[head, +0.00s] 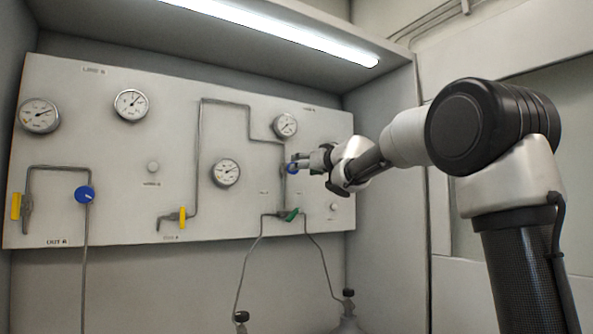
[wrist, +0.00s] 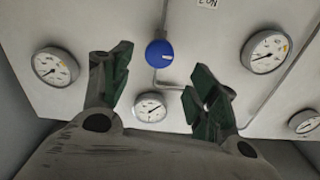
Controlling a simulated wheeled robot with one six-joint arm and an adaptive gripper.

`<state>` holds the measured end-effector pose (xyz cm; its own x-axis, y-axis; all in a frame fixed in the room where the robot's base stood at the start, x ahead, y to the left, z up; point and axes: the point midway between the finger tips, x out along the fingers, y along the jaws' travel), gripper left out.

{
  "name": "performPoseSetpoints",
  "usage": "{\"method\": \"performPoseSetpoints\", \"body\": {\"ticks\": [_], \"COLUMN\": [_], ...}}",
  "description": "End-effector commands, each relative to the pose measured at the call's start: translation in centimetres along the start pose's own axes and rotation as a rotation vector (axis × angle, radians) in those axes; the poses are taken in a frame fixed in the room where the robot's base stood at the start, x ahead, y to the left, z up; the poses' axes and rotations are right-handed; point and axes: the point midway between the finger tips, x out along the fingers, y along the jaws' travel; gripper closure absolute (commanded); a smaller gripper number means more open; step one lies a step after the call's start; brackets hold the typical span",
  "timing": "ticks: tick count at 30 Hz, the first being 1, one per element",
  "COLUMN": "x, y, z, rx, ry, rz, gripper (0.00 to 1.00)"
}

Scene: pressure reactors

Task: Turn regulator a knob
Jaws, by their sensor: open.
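Two blue round knobs show on the white panel in the head view. One knob (head: 85,194) is at the left on a thin pipe. The other knob (head: 292,168) is at the right, partly hidden by my gripper (head: 300,164). In the wrist view a blue knob (wrist: 159,53) with a pale mark lies between and beyond the fingertips of my gripper (wrist: 163,72). The fingers are apart and I see no clear contact with the knob. I cannot read for certain which knob is regulator a.
The panel (head: 130,65) carries several gauges, such as one near my gripper (head: 285,125). Yellow levers (head: 16,206) (head: 182,217) and a green lever (head: 291,215) stick out. A side wall (head: 390,220) stands right of the panel. Thin hoses hang below.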

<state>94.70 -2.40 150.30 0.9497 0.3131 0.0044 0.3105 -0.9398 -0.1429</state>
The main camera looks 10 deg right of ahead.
Motion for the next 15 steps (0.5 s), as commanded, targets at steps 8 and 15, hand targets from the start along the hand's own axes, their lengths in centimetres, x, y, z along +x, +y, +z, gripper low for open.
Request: {"method": "performPoseSetpoints", "body": {"ticks": [8,15], "x": [4.0,7.1], "y": [0.2,0.2], "z": [0.3,0.2], "rx": [0.014,0.014], "ry": [-0.004,-0.004], "rz": [0.003,0.004], "gripper": [0.40,0.40]}}
